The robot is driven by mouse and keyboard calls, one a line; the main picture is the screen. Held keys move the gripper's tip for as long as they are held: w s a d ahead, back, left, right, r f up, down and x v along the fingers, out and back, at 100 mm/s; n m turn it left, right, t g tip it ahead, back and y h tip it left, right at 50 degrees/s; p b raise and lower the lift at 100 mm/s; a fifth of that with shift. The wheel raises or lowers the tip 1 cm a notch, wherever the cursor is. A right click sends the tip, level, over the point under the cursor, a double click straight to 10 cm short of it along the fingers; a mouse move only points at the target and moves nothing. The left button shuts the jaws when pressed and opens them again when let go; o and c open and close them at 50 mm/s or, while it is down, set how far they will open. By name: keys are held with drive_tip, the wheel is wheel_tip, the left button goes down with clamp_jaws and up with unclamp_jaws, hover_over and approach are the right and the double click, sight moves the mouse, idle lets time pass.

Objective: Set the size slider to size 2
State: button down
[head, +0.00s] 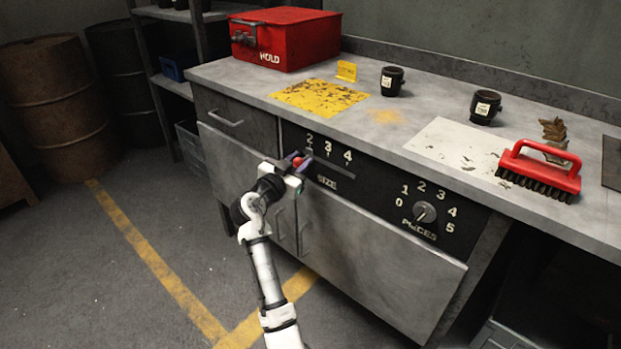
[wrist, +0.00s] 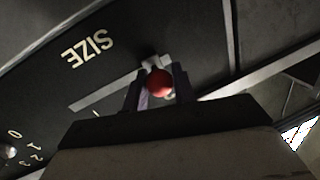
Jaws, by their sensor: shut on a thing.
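The size slider is a slot (head: 335,170) in the black front panel, with the numbers 2, 3 and 4 above it and SIZE below. Its red ball knob (head: 298,162) is at the slot's left end, by the 2. My gripper (head: 297,165) is shut on the knob from the front. In the wrist view, the red knob (wrist: 160,82) sits between the two fingers, and the pale slot (wrist: 105,92) runs away from it to the left. The word SIZE shows upside down there. The fingers partly cover the knob's stem and the slot's end.
A pieces dial (head: 425,212) is on the same panel to the right. Cabinet doors (head: 360,255) lie below. On the bench top are a red HOLD box (head: 285,38), a yellow plate (head: 320,96), two black mugs (head: 392,81) and a red brush (head: 541,170).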

drive_tip(key=shift+w+a+r, duration=0.1)
drive_tip(key=shift+a, duration=0.1)
drive_tip(key=c, duration=1.2)
unclamp_jaws()
drive_tip(key=shift+w+a, duration=0.1)
